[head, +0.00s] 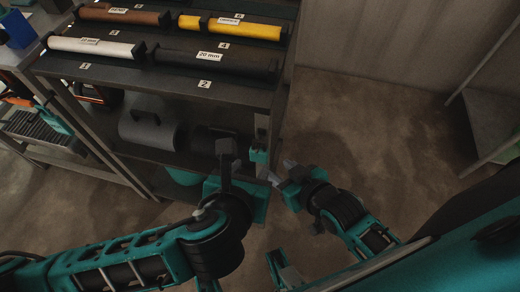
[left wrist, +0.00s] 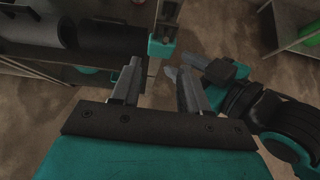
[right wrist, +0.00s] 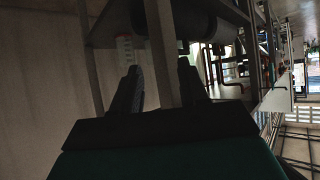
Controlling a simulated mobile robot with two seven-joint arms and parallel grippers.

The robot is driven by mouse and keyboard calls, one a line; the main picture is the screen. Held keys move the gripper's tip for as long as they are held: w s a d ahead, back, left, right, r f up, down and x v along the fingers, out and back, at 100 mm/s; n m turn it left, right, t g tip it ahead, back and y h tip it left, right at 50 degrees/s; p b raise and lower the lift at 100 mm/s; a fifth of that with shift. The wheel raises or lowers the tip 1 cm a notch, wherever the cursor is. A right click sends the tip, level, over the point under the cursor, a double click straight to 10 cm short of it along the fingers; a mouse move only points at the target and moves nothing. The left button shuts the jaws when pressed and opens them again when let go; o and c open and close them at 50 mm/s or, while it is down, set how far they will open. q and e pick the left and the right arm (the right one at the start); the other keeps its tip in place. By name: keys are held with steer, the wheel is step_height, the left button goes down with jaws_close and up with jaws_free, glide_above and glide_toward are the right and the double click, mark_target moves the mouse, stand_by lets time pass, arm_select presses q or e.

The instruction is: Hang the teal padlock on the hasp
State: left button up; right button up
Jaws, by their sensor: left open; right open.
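The teal padlock (head: 258,155) is at the front right corner post of the shelf unit, directly below a pale grey plate (head: 261,127) that looks like the hasp. It also shows in the left wrist view (left wrist: 161,48), just beyond and between my left fingertips, not gripped. Its shackle is too small and dark to make out, so I cannot tell whether it is through the hasp. My left gripper (left wrist: 160,73) is open and empty in front of the padlock. My right gripper (head: 281,172) is open, just right of the padlock, with the post ahead of it in the right wrist view.
The shelf unit (head: 215,88) carries brown, yellow, white and black rolls on numbered top places. A grey roll (head: 148,132) lies on its lower shelf. My two grippers are close together. Another rack (head: 490,110) stands at far right, with bare floor (head: 370,130) between.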

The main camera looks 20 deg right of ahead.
mark_target(258, 157)
arm_select(q)
steer(key=b+x, duration=0.5)
steer(key=shift+s+f, duration=0.15)
steer(key=shift+f, duration=0.2)
steer(key=shift+w+d+f+p, duration=0.15)
steer(key=shift+w+d+p, duration=0.05)
steer(key=shift+w, duration=0.2)
steer(key=shift+w+d+f+p, duration=0.15)
steer(key=shift+w+d, duration=0.1)
steer(key=shift+w, duration=0.1)
steer(key=shift+x, duration=0.9)
steer(key=shift+w+d, duration=0.1)
arm_select(e)
steer(key=f, duration=0.1)
steer(key=a+f, duration=0.1)
steer(key=f, duration=0.1)
steer(key=shift+w+a, duration=0.15)
steer(key=shift+w, duration=0.25)
steer(key=shift+r, duration=0.1)
arm_select(q)
steer(key=shift+p, duration=0.55)
arm_select(e)
steer(key=shift+r, duration=0.5)
arm_select(q)
steer(key=shift+c, duration=0.2)
